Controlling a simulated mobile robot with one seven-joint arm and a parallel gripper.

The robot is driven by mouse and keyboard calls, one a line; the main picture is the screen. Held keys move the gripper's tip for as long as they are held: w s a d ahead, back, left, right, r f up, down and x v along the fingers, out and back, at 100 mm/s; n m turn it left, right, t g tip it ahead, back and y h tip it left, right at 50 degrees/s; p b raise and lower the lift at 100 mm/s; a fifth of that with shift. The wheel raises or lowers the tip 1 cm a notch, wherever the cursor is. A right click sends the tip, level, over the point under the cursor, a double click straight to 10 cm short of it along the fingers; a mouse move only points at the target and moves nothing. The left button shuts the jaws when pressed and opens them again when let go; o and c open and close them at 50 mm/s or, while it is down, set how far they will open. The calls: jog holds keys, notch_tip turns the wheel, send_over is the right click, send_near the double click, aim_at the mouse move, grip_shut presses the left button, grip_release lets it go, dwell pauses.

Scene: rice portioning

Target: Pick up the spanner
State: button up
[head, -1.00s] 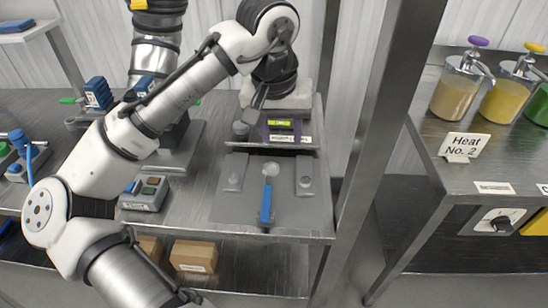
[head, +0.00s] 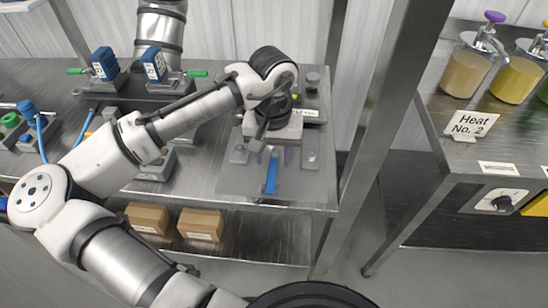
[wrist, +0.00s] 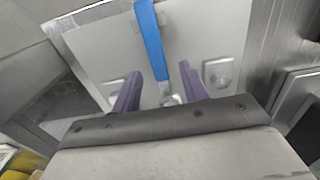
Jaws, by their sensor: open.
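The spanner (head: 271,178) has a blue handle and lies on a grey plate (head: 235,183) on the steel bench, its handle pointing toward the front edge. My gripper (head: 272,155) is over its far end, with purple fingers spread. In the wrist view my gripper (wrist: 160,71) is open, with one finger on each side of the spanner (wrist: 152,40) and a gap on both sides. The spanner's silver head shows only partly at the gripper's base. I cannot tell the height of the fingers above the plate.
Two metal blocks with round knobs (head: 239,154) (head: 311,156) flank the spanner on the plate. A steel post (head: 372,130) stands to the right. Cardboard boxes (head: 201,226) sit on the shelf below.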

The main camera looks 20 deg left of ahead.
notch_tip(320, 180, down, 2)
jog(key=shift+c, duration=0.2)
grip_shut()
jog(key=shift+r, duration=0.1)
